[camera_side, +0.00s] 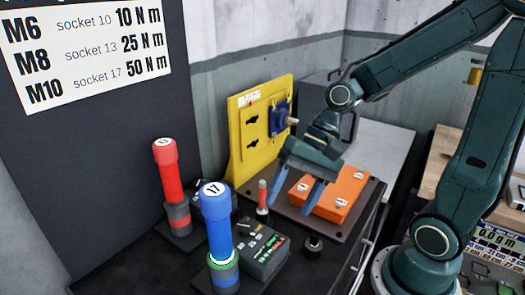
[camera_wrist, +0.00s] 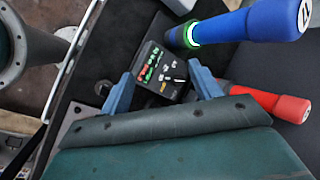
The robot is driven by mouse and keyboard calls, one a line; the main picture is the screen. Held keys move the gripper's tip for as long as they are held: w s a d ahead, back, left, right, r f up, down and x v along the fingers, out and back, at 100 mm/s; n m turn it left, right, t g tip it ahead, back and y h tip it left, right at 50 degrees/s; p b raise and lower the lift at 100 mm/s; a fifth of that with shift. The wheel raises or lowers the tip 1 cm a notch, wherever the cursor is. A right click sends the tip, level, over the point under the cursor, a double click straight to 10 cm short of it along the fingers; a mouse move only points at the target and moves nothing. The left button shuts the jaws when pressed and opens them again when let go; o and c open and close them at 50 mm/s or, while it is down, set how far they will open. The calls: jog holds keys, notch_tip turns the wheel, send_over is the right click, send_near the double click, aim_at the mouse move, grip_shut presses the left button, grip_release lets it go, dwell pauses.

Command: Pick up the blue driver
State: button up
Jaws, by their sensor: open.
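The blue driver (camera_side: 218,235) stands upright at the front in the side view, with a white cap marked 17 and a green-and-white ring near its base. In the wrist view the blue driver (camera_wrist: 245,26) lies across the top right, beyond the fingers. My gripper (camera_side: 296,192) is open and empty, over the dark plate to the right of and behind the driver. In the wrist view my gripper (camera_wrist: 160,92) has its two blue fingers spread apart, with the driver outside the gap between them.
A red driver (camera_side: 166,170) stands left of the blue one. A dark control box (camera_side: 262,256) sits just right of the blue driver. A yellow panel (camera_side: 240,150) stands behind, and an orange block (camera_side: 338,200) lies on the dark plate. A small red-topped peg (camera_side: 262,196) stands near the fingers.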

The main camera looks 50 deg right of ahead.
jog(key=w+m+y, duration=0.1)
jog(key=m+y, duration=0.1)
jog(key=m, duration=0.2)
jog(key=w+a+m+y, duration=0.1)
jog(key=w+m+y, duration=0.1)
jog(key=m+y, duration=0.1)
jog(key=w+m+t+y, duration=0.1)
jog(key=w+m+y, duration=0.1)
jog(key=m+y, duration=0.1)
jog(key=shift+w+a+f+m, duration=0.15)
jog(key=shift+m, duration=0.75)
send_near(210, 242)
jog(key=shift+x, duration=2.25)
jog(key=shift+f, duration=0.1)
jog(key=shift+x, duration=2.55)
